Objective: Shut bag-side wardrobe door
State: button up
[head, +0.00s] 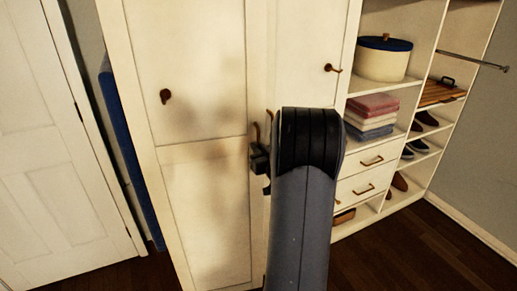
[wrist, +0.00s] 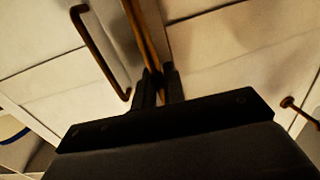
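The tall cream wardrobe fills the middle of the head view, with a left door (head: 200,130) and a right door (head: 305,60) side by side. Both look about flush; I cannot tell whether a small gap is left at the seam. My gripper (head: 262,160) is at the seam, at the left door's thin brown bar handle (head: 256,133). In the wrist view the fingers (wrist: 160,85) are close together, with this handle (wrist: 146,40) running between them. The right door's handle (wrist: 100,55) is beside them, free. My arm hides part of the right door. No bag can be made out.
Brown hooks stick out of the left door (head: 165,96) and right door (head: 332,68). A long blue item (head: 125,150) stands left of the wardrobe. Dark floor (head: 430,250) is clear at lower right.

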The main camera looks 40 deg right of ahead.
aim_at(253, 135)
grip_shut()
jog(key=shift+n+y, duration=0.7)
jog(key=shift+y, duration=0.2)
jog(key=w+d, duration=0.1)
jog(key=w, duration=0.1)
jog(key=w+d, duration=0.1)
jog(key=w, duration=0.1)
jog(key=w+d, duration=0.1)
jog(key=w, duration=0.2)
jog(key=shift+d+p, duration=0.1)
jog(key=shift+p, duration=0.3)
jog(key=shift+r, duration=0.25)
jog(key=shift+o, duration=0.3)
grip_release()
jog(key=o, duration=0.3)
jog(key=shift+w+d+f, duration=0.1)
jog(key=shift+w+f, duration=0.1)
jog(key=shift+w, duration=0.1)
jog(key=shift+s, duration=0.1)
